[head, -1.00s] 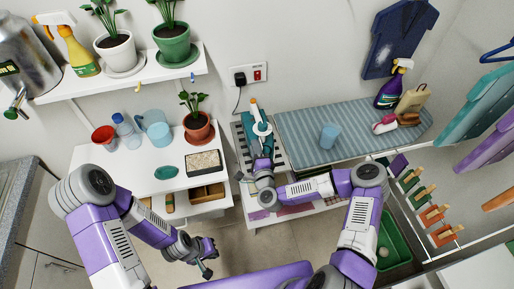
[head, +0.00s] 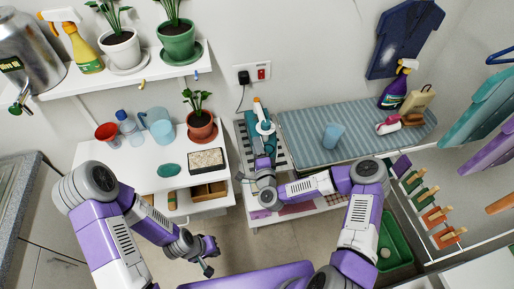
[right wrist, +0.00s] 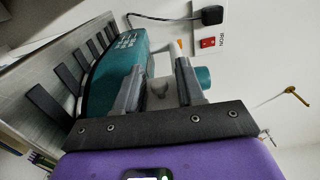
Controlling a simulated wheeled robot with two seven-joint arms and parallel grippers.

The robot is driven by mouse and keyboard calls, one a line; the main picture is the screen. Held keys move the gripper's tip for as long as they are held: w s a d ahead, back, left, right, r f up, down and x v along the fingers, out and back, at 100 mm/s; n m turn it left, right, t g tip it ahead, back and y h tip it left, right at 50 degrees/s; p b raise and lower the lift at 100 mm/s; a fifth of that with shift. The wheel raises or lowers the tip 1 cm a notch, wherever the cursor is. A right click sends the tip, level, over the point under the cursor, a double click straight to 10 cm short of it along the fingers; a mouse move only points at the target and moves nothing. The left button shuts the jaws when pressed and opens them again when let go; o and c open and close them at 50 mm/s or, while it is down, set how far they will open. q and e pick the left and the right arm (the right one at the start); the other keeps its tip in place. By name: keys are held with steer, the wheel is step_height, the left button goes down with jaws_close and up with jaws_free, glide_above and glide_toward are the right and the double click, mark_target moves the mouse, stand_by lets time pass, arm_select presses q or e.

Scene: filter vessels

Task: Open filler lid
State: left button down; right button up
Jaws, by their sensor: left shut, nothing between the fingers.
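A teal and white iron (head: 265,128) with an orange tip rests on the slatted rack at the near-left end of the ironing board. In the right wrist view its teal body (right wrist: 117,70) stands close in front of the fingers. My right gripper (right wrist: 158,75) is at the iron, its two fingers apart with a whitish part of the iron showing between them. I cannot tell whether they touch it. The filler lid cannot be made out clearly. My left gripper (head: 209,258) is shut and empty, low over the floor in front of the white table.
The white table (head: 140,180) on the left holds cups, a potted plant (head: 200,118) and a tray. A plug and socket (head: 252,74) are on the wall behind.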

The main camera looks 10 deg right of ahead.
steer(key=s, duration=0.7)
steer(key=shift+s+d, duration=0.15)
steer(key=shift+s, duration=0.15)
stand_by(0.4)
steer(key=s+a+f+n+g+y+b, duration=0.25)
steer(key=s+a+f+n+g, duration=0.2)
steer(key=f, duration=0.35)
steer(key=s+a+f+n+g+y+b, duration=0.1)
steer(key=s+a+f+n+g+y, duration=0.25)
steer(key=f+n+g, duration=0.35)
steer(key=s+d+f+n+g+h, duration=0.1)
steer(key=s+d+f+n+g, duration=0.1)
steer(key=s, duration=0.4)
steer(key=s+d+f+n+g+h+b, duration=0.1)
steer(key=s+d+f+g, duration=0.3)
steer(key=s, duration=0.3)
steer(key=shift+s+f+n+b, duration=0.25)
steer(key=shift+f+n+b, duration=0.1)
steer(key=shift+f, duration=0.25)
